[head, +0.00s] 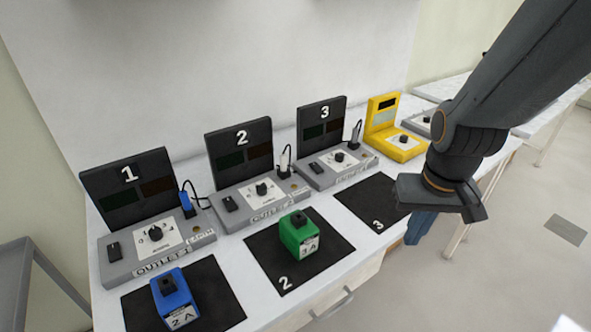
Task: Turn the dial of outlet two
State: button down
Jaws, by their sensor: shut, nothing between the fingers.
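Outlet two (235,215) is the grey box in the middle of the row, below the black panel marked 2 (240,137). Its round black dial (262,188) sits on a white scale plate, with a black switch to its left and a white plug with a black cable behind it on the right. I cannot read the dial's setting. My gripper (437,198) is shut and empty at the right, in front of the bench edge, well away from outlet two and touching nothing that I can see. Its fingertips are not clear from this angle.
Outlet one (118,272) and outlet three (337,180) flank outlet two. A green block (300,236) stands on mat 2 (325,262); a blue block (172,300) stands on the left mat. Mat 3 (375,200) looks bare. A yellow device (388,143) stands farther right.

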aim_at(261, 188)
jog(key=z, duration=0.1)
jog(key=k, duration=0.7)
jog(key=u, duration=0.9)
jog(key=i, duration=1)
jog(key=u, duration=0.05)
jog(key=k, duration=0.4)
jog(key=z, duration=0.4)
jog(key=i, duration=0.25)
jog(key=z, duration=0.65)
jog(key=k, duration=0.5)
jog(key=u, duration=0.4)
